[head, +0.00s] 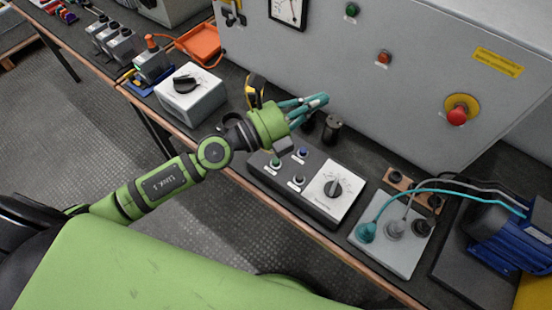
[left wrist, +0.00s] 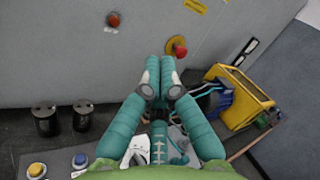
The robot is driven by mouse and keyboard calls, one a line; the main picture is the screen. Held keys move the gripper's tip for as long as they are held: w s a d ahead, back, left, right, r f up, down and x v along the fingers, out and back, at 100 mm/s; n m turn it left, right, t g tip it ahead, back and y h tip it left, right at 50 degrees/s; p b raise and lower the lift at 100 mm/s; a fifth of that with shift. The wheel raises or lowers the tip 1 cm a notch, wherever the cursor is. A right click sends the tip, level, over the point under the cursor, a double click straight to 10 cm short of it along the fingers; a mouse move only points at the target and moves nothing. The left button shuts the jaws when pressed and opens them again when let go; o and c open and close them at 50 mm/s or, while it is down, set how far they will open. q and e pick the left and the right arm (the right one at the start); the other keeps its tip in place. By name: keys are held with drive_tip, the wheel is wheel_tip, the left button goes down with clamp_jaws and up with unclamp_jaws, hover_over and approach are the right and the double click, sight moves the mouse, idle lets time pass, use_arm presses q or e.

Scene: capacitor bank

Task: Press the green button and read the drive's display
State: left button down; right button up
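My left gripper (head: 312,102) is above the bench, beyond the dark control box (head: 257,171), with its teal fingers drawn together and nothing seen between them. In the left wrist view the fingertips (left wrist: 160,68) meet in front of the cabinet. A blue button (head: 303,152), a pale button (head: 299,180) and a dial knob (head: 336,187) share the box. Another green button or lamp (head: 352,10) is on the cabinet. I cannot make out a drive display. My right gripper is out of view.
The grey cabinet (head: 420,90) stands behind the bench. It bears a red emergency stop (head: 457,115) and a red-orange button (head: 384,57). Dark cylinders (head: 332,131) stand close to my fingers. A grey knob box (head: 190,95) is left; cabled sockets (head: 394,230) and a blue motor (head: 500,235) are right.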

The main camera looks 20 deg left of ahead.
use_arm(q)
drive_tip(key=a+f+m+g+y, duration=0.3)
drive_tip(key=a+f+m, duration=0.1)
drive_tip(key=f, duration=0.4)
drive_tip(key=a+f+m+g+y, duration=0.4)
drive_tip(key=f+m, duration=0.3)
drive_tip(key=f, duration=0.2)
drive_tip(key=shift+w+a+g, duration=0.3)
drive_tip(key=shift+a, duration=0.25)
drive_tip(key=b, duration=0.6)
hover_over(274, 163)
wheel_tip(274, 163, down, 8)
drive_tip(key=shift+r, duration=0.2)
drive_tip(key=shift+w+f+b, duration=0.1)
drive_tip(key=shift+f+b, duration=0.4)
drive_tip(key=shift+f, duration=0.05)
drive_tip(key=shift+f+b, duration=0.4)
